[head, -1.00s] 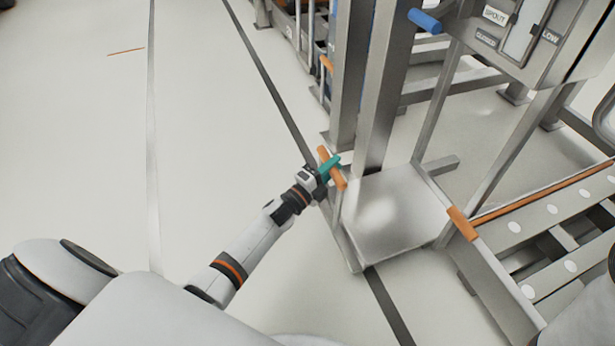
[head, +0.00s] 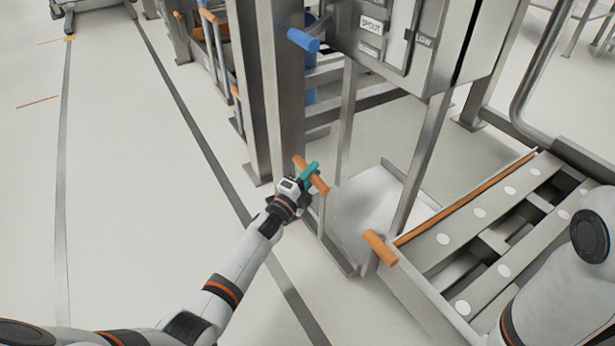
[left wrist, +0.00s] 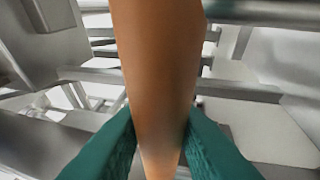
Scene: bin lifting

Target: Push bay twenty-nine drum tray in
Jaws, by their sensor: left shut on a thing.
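The drum tray (head: 362,208) is a flat pale metal plate low by the floor, beneath a steel frame. A leg of the frame crosses in front of part of it. An upright at its left carries an orange bar handle (head: 299,163). My left gripper (head: 310,173), with teal fingers, is shut on that handle. In the left wrist view the orange handle (left wrist: 160,70) runs between the teal fingers. A second orange handle (head: 380,247) stands at the tray's right front; its mounting is partly hidden. My right gripper is not in view.
A roller-like metal track (head: 480,235) with white discs lies to the right. More framed bays (head: 215,50) stand behind at left. The floor at left is clear.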

